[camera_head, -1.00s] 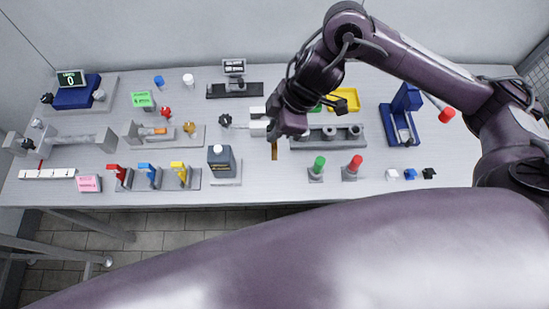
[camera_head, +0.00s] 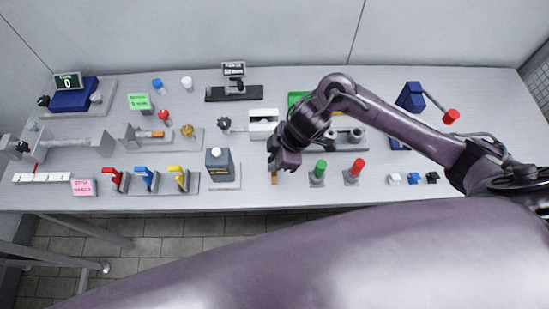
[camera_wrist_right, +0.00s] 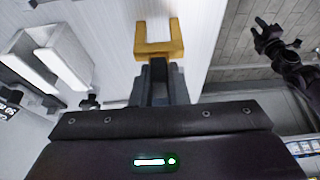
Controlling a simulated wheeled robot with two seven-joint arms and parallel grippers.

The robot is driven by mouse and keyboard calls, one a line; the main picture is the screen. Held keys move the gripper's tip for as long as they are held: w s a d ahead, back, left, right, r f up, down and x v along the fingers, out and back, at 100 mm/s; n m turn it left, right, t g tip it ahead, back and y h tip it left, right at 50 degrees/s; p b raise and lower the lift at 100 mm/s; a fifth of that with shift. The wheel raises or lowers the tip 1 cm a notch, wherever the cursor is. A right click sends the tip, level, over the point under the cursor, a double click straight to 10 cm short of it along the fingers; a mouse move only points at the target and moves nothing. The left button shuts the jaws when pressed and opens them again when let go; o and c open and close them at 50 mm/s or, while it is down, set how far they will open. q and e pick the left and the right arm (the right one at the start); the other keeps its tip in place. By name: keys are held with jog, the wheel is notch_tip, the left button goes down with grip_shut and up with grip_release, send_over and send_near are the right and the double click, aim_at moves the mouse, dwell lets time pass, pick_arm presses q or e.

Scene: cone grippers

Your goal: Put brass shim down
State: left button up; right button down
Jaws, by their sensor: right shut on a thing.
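The brass shim (camera_head: 274,179) is a small yellow-brown piece below my right gripper (camera_head: 276,167) in the head view, close to the table's front edge. In the right wrist view the shim (camera_wrist_right: 177,47) is a U-shaped fork with two prongs pointing away. My right gripper (camera_wrist_right: 158,72) is shut on its base there. I cannot tell whether the shim touches the tabletop.
A dark block with a white knob (camera_head: 218,166) stands left of the shim, and green (camera_head: 318,172) and red (camera_head: 353,171) knobbed stands are to its right. A white-jawed vise (camera_head: 263,124) is behind. Bare tabletop (camera_head: 258,190) surrounds the shim near the front edge.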

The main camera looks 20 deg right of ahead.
jog(key=c, duration=1.9)
grip_release()
jog(key=shift+f, duration=0.15)
jog(key=o, duration=0.5)
jog(key=shift+r, duration=0.25)
jog(key=shift+d+r, duration=0.15)
jog(key=shift+r, duration=0.2)
jog(key=v, duration=1.1)
jog(key=shift+p, duration=0.3)
